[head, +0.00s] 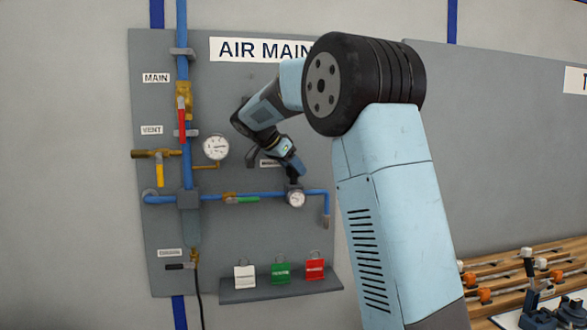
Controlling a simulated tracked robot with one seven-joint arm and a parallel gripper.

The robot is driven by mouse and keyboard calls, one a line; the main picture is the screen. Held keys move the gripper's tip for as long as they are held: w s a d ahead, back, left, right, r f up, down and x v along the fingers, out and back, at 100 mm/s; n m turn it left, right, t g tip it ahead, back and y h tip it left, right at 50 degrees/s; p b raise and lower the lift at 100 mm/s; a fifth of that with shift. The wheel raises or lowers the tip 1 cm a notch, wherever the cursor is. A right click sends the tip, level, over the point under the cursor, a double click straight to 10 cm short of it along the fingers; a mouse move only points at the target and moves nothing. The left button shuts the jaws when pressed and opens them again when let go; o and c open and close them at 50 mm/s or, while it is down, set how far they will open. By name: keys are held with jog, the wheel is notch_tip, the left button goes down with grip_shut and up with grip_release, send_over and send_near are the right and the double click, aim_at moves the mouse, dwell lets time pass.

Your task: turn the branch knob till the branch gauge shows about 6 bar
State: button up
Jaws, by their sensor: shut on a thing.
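My gripper (294,178) reaches down to the branch regulator on the blue branch pipe. It is shut on the branch knob, which its fingers mostly hide. The branch gauge (296,199) is a small round white dial just below the gripper. Its needle and numbers are too small to read. The regulator sits on the horizontal blue pipe (315,191), right of the green-handled valve (241,200).
A larger gauge (216,147) hangs at the upper left of the grey panel (230,250). A red handle (182,118) and a yellow handle (160,173) are on valves at left. White, green and red tags stand on a shelf (270,293) below.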

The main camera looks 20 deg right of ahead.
dwell(0.3)
jog(key=o, duration=0.7)
jog(key=shift+w, duration=0.1)
jog(key=shift+a, duration=0.1)
jog(key=v, duration=1.3)
jog(key=shift+a+r, duration=0.15)
jog(key=shift+a, duration=0.1)
